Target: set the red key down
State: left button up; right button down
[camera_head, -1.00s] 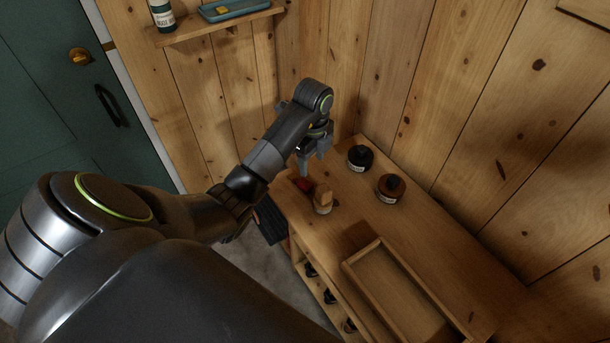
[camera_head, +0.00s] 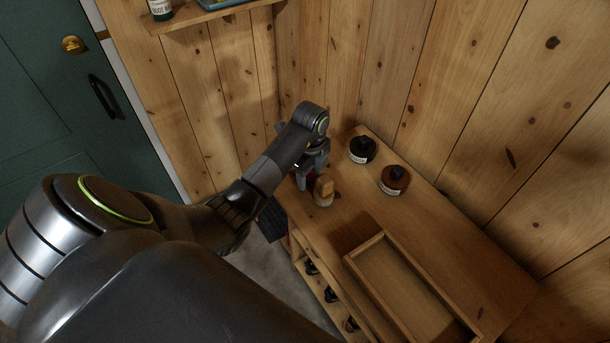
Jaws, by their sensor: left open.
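My left gripper (camera_head: 307,181) comes in from the left and is low over the far left end of the wooden bench (camera_head: 455,250). It is open. A small dark red thing, likely the red key (camera_head: 311,182), shows at bench height right by the fingers. The gripper partly covers it, and I cannot tell whether the fingers touch it. My right gripper is out of view.
A brush with a wooden top (camera_head: 324,191) stands close to the right of the gripper. A black jar (camera_head: 362,150) and a brown jar (camera_head: 394,180) stand further back. An empty wooden tray (camera_head: 390,285) is in front. Plank walls close off the back.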

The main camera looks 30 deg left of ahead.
aim_at(310, 176)
pick_arm(q)
jog(key=c, duration=1.1)
notch_tip(310, 176, up, 5)
jog(key=shift+w+f+b, duration=0.15)
jog(key=shift+b, duration=0.15)
jog(key=shift+c, duration=0.2)
notch_tip(310, 176, up, 4)
jog(key=p, duration=0.3)
jog(key=shift+f+p, duration=0.1)
jog(key=shift+p, duration=0.2)
jog(key=shift+r+p, duration=0.75)
